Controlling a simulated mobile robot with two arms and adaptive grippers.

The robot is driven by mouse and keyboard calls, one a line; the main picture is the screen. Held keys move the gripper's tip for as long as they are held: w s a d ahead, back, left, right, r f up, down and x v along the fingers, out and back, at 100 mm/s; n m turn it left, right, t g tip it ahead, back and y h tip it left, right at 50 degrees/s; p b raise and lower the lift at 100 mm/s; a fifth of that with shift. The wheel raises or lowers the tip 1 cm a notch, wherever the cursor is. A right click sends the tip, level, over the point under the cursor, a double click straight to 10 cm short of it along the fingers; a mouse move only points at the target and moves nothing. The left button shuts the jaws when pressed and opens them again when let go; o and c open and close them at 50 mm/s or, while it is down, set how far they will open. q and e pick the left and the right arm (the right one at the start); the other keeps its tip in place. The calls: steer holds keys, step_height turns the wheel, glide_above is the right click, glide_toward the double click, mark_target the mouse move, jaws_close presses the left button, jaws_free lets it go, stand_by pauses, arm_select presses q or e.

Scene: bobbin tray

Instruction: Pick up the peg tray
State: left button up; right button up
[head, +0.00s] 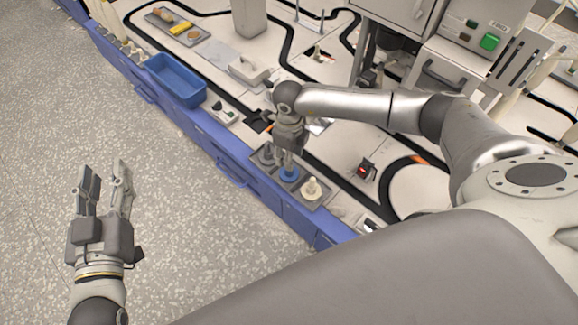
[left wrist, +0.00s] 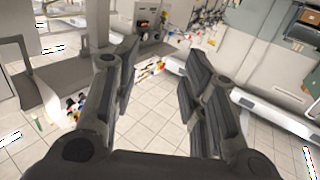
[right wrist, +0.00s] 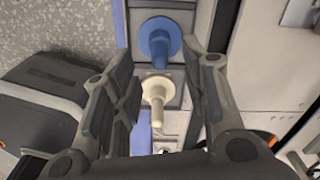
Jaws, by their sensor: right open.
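The peg tray (head: 303,197) is a grey tray at the bench's front edge in the head view. It bears a grey spool-like peg (head: 266,154), a blue one (head: 289,174) and a cream one (head: 312,188). My right gripper (head: 284,163) points down over the tray, close to the blue peg, and hides part of it. In the right wrist view the blue peg (right wrist: 160,42) and cream peg (right wrist: 155,88) show between its spread, empty fingers; contact with the tray cannot be told. My left gripper (head: 105,170) is open and empty above the floor, away from the bench.
A blue bin (head: 175,80) and a white block with a handle (head: 249,70) stand left of the tray on the bench. A small device with a red display (head: 363,170) is to its right. Machines (head: 470,45) stand behind. The floor at left is clear.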

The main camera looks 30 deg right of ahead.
step_height(320, 180, down, 4)
steer(key=shift+f+b, duration=0.1)
steer(key=shift+b, duration=0.7)
arm_select(q)
step_height(320, 180, up, 8)
steer(key=s+t+h, duration=0.1)
steer(key=t+h, duration=0.1)
steer(key=t, duration=0.2)
steer(key=shift+s+d+t, duration=0.15)
steer(key=shift+d+t, duration=0.25)
arm_select(e)
steer(key=shift+f, duration=0.2)
jaws_close()
